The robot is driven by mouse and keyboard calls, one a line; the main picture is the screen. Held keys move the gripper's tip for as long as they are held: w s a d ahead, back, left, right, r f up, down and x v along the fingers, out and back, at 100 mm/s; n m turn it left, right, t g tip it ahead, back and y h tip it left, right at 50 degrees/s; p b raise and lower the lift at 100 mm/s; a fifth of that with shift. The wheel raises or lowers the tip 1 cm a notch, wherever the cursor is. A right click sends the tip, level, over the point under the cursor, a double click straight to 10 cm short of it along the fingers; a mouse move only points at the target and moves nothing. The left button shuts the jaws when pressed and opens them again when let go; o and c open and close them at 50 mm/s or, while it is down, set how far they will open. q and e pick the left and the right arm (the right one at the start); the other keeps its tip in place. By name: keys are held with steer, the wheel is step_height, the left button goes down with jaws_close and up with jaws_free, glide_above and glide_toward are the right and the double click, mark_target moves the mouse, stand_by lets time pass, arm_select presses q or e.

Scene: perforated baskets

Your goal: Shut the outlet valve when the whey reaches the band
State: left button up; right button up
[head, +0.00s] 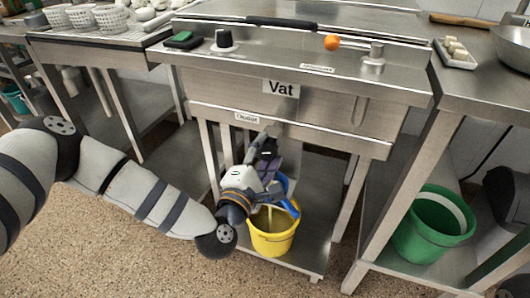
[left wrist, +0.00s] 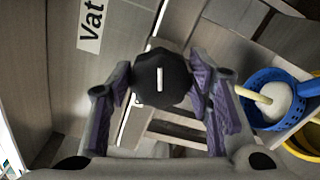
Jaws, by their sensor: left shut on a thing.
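The steel vat (head: 282,88) has an outlet label on its front. My left gripper (head: 268,151) is below that label, shut on the black outlet valve knob (left wrist: 162,78), which has a white line across its face. In the left wrist view my left gripper (left wrist: 160,90) has a purple-padded finger on each side of the knob. A yellow bucket (head: 271,243) stands below, with pale yellowish liquid inside. A blue perforated strainer (left wrist: 266,121) sits over it, holding white matter, with a pale yellow streak running into it. I cannot make out a band. My right gripper is out of view.
A green bucket (head: 433,225) stands on the lower shelf at the right. The vat top carries a black dial (head: 224,40), a green sponge (head: 184,40) and an orange ball-shaped knob (head: 331,43). White perforated baskets (head: 82,18) stand at the upper left.

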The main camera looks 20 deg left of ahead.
arm_select(q)
steer(key=o, duration=1.1)
steer(key=shift+s, duration=0.1)
steer(key=s, duration=1.2)
steer(key=shift+a, duration=0.25)
